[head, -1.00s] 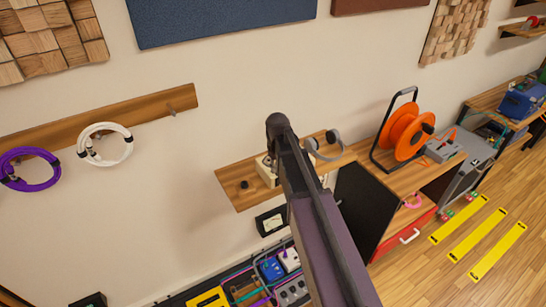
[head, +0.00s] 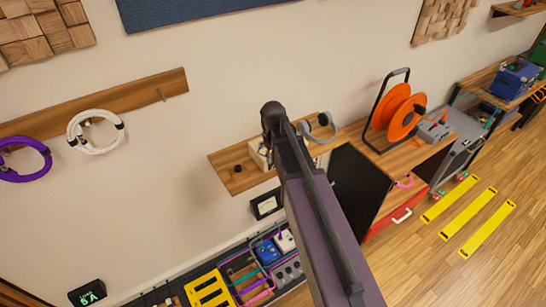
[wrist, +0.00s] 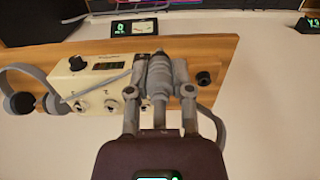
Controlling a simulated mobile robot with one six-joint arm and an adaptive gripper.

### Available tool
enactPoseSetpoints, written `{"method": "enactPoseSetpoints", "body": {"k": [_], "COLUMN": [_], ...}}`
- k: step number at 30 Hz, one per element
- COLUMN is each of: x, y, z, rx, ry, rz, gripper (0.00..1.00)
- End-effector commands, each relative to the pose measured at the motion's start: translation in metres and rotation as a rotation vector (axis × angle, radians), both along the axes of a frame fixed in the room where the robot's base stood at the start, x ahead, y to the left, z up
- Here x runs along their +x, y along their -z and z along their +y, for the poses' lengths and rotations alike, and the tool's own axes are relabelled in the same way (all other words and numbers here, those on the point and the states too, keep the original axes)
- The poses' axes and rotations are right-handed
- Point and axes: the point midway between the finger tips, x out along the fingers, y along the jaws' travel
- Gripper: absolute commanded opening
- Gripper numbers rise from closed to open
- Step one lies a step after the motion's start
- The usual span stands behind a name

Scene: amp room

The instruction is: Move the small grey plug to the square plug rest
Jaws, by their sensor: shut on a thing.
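In the wrist view my gripper (wrist: 159,72) is shut on a grey, stepped cylindrical piece, which I take for the small grey plug (wrist: 159,88). It is over the wooden wall shelf (wrist: 222,55), just right of a cream box with metal sockets (wrist: 95,82). I cannot tell whether the plug touches the shelf or the box. A small round black piece (wrist: 205,78) sits on the shelf to the right of my gripper. I cannot make out a square plug rest for sure. In the head view my arm hides the fingers and plug.
Grey headphones (head: 322,128) are at the shelf's right end. A meter (head: 266,205) is on the wall below. An orange cable reel (head: 402,112) stands on a bench to the right. A pedal tray (head: 262,265) lies lower down.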

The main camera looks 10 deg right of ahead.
Motion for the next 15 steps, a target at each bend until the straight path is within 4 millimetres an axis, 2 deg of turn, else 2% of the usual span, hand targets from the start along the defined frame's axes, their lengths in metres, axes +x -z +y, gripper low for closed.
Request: {"method": "enactPoseSetpoints", "body": {"k": [8,15], "x": [0.002,0.022], "y": [0.000,0.000], "z": [0.001,0.021], "rx": [0.000,0.000], "ry": [0.000,-0.003], "rz": [0.000,0.000], "gripper": [0.00,0.00]}}
